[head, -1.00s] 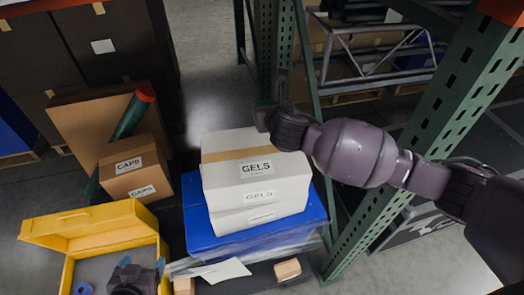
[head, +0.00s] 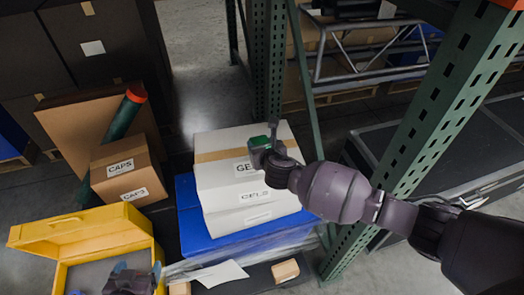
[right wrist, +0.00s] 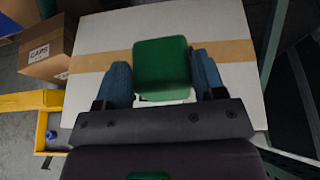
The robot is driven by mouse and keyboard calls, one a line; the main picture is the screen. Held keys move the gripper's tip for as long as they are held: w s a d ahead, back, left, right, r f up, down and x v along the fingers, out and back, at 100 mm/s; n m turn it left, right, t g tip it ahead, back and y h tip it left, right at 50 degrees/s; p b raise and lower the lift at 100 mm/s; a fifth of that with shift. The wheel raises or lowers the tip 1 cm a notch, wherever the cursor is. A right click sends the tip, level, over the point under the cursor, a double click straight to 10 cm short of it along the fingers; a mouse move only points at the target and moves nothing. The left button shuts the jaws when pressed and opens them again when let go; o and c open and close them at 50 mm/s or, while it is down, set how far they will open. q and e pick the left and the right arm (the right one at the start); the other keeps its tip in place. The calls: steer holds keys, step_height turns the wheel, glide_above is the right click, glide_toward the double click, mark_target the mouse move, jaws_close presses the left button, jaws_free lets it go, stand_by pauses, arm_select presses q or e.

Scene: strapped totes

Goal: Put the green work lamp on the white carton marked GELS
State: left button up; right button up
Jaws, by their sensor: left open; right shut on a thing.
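The green work lamp (head: 259,141) is between the blue fingers of my right gripper (head: 268,153), which is shut on it. The lamp (right wrist: 162,62) also shows in the right wrist view, over the white carton. The white carton marked GELS (head: 222,172) sits on a blue tote, with a tan tape strip across its top. My right gripper partly covers its label. I cannot tell whether the lamp touches the carton top. My left gripper (head: 131,280) is open at the bottom left, over the yellow case.
The blue tote (head: 190,215) is under the white carton. The open yellow case (head: 85,235) stands at the lower left. Brown CAPS cartons (head: 128,170) and a dark green tube (head: 121,125) stand to the left. A green rack post (head: 440,110) rises close to my right arm.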

arm_select(q)
steer(key=shift+s+f, duration=0.25)
steer(key=shift+f, duration=0.2)
arm_select(e)
steer(key=shift+f, duration=1)
steer(key=shift+f, duration=0.15)
steer(key=o, duration=1)
arm_select(q)
steer(key=shift+w, duration=0.2)
arm_select(e)
steer(key=shift+o, duration=0.2)
arm_select(q)
steer(key=shift+r, duration=0.15)
arm_select(e)
steer(key=shift+s+r, duration=0.2)
arm_select(q)
step_height(320, 180, up, 2)
steer(key=shift+p, duration=0.85)
arm_select(e)
steer(key=v, duration=1.1)
steer(key=shift+s+r, duration=0.15)
steer(key=shift+s, duration=0.1)
steer(key=shift+d, duration=0.15)
